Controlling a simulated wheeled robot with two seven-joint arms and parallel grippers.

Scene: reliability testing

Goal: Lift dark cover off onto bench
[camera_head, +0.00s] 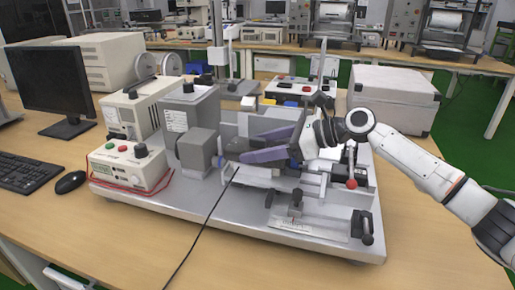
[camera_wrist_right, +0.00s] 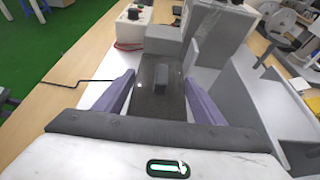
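The dark cover (camera_wrist_right: 155,103) is a smoky, flat plate with a small black block-shaped handle (camera_wrist_right: 162,78) standing on it, seen in the right wrist view. My right gripper (camera_wrist_right: 161,80) is open, with one purple finger on each side of the cover and handle and a gap around the handle. In the head view the right gripper (camera_head: 240,147) reaches in from the right over the middle of the test machine (camera_head: 200,140), and its fingers and wrist largely hide the cover. My left gripper is in neither view.
The machine stands on a grey base plate (camera_head: 240,228) on the wooden bench (camera_head: 110,245). A grey case (camera_head: 395,90) stands at the back right. A monitor (camera_head: 48,80), keyboard and mouse are at the left. A black cable crosses the bench front. The bench right of the plate looks clear.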

